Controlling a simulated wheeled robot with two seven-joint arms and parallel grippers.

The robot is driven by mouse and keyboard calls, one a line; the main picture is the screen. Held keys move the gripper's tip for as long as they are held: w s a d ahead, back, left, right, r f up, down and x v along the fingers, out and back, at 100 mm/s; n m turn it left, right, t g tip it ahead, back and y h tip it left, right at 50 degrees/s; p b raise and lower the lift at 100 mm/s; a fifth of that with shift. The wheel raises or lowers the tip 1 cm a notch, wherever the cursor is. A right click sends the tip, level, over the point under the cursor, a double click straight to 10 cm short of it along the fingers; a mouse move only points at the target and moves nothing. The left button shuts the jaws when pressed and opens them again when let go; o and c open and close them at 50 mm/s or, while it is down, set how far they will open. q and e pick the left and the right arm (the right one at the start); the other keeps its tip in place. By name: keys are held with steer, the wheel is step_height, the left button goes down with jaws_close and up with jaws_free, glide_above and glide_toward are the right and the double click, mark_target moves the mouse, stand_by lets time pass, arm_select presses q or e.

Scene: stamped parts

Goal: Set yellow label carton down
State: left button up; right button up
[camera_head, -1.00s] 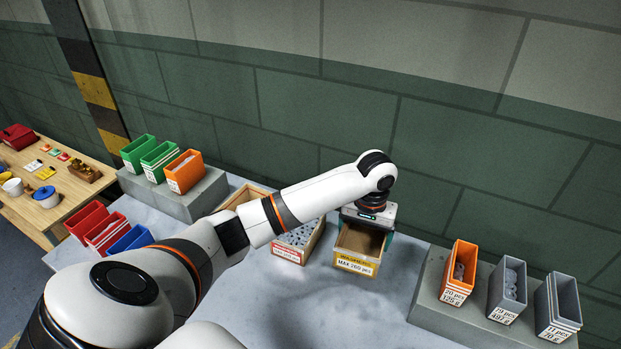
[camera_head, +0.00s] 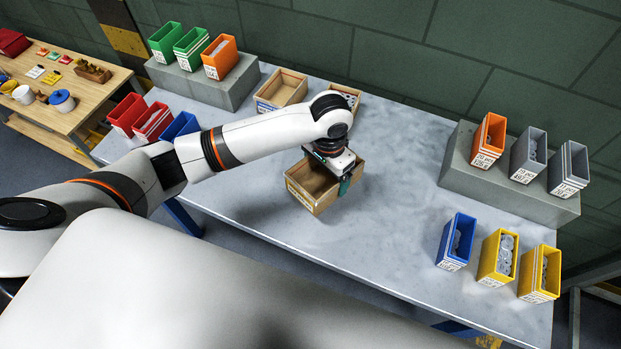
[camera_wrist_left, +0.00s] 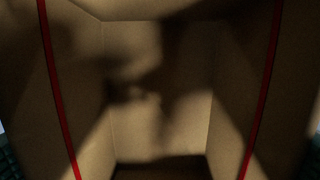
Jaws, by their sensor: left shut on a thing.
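The yellow label carton (camera_head: 300,196) is an open brown cardboard box with a yellow strip on its near left face. It is in the middle of the head view, over the near part of the grey table. My left gripper (camera_head: 340,166) is shut on the carton at its far right side. The left wrist view looks into the carton (camera_wrist_left: 158,125), and its inside looks empty. I cannot tell whether its base touches the table. My right gripper is not in view.
Two other cartons (camera_head: 283,87) stand at the back, one partly hidden by my arm. Grey blocks with bins stand at back left and right (camera_head: 505,185). Blue and yellow bins (camera_head: 497,257) stand at front right. The table (camera_head: 410,160) is clear between.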

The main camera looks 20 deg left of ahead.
mark_target(327, 181)
arm_select(q)
step_height(327, 181, down, 4)
steer(key=shift+w+d+r, duration=0.1)
steer(key=shift+w+r, duration=0.05)
steer(key=shift+r, duration=0.05)
step_height(327, 181, down, 4)
steer(key=shift+r+p, duration=0.15)
steer(key=shift+p, duration=0.15)
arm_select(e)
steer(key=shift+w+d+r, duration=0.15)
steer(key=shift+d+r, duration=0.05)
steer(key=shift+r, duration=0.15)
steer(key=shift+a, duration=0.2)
arm_select(q)
steer(key=o, duration=0.7)
step_height(327, 181, up, 12)
steer(key=shift+r+b, duration=0.1)
steer(key=shift+b, duration=0.25)
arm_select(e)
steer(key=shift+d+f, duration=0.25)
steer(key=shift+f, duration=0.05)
